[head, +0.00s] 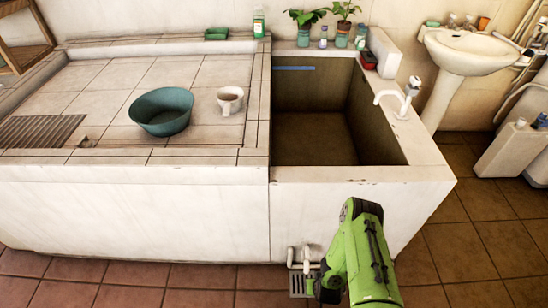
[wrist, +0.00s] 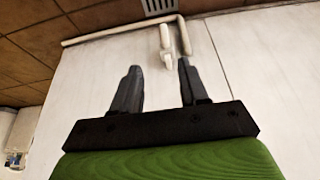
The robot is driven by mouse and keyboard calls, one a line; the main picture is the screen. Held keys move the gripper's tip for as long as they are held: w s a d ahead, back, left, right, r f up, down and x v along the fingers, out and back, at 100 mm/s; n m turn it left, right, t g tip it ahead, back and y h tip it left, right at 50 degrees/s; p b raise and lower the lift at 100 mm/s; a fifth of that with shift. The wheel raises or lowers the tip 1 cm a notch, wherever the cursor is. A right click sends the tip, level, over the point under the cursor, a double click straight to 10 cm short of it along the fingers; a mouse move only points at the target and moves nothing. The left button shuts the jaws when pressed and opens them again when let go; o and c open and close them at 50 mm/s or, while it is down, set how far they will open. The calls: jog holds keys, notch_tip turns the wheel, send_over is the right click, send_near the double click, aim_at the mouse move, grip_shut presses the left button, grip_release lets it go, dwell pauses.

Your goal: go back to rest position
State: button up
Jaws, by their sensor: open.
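My gripper (wrist: 160,84) shows in the wrist view with its two dark fingers apart and nothing between them. It faces the white front wall (wrist: 105,60) of the basin block, near a white pipe (wrist: 112,32). In the head view my green arm is at the lower right, in front of the block, and the gripper's fingertips are not clearly visible there. Whether the fingers touch the wall or pipe I cannot tell.
A teal basin (head: 161,111) and a white cup (head: 230,100) stand on the tiled top (head: 100,90). The deep sink (head: 315,138) has a white tap (head: 405,95). A floor drain (head: 298,285) lies close to my arm. Brown floor is open at right, before a pedestal washbasin (head: 470,52).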

jog(key=w+d+r+p, duration=0.1)
jog(key=w+r, duration=0.3)
jog(key=r, duration=0.5)
jog(key=w+r+p, duration=0.1)
jog(key=w+r, duration=0.4)
jog(key=r, duration=0.4)
jog(key=w+d+r+p, duration=0.1)
jog(key=w+r, duration=0.3)
jog(key=r, duration=0.5)
notch_tip(320, 180, up, 12)
jog(key=p, duration=0.1)
jog(key=s+a+r+t+p, duration=0.1)
jog(key=s+r, duration=0.5)
jog(key=r, duration=0.4)
jog(key=s+r+p, duration=0.2)
jog(key=s+r, duration=0.4)
jog(key=r, duration=0.4)
jog(key=s+a+r+p, duration=0.1)
jog(key=s+r, duration=0.5)
jog(key=s, duration=0.8)
jog(key=shift+r, duration=0.2)
jog(key=shift+w, duration=0.1)
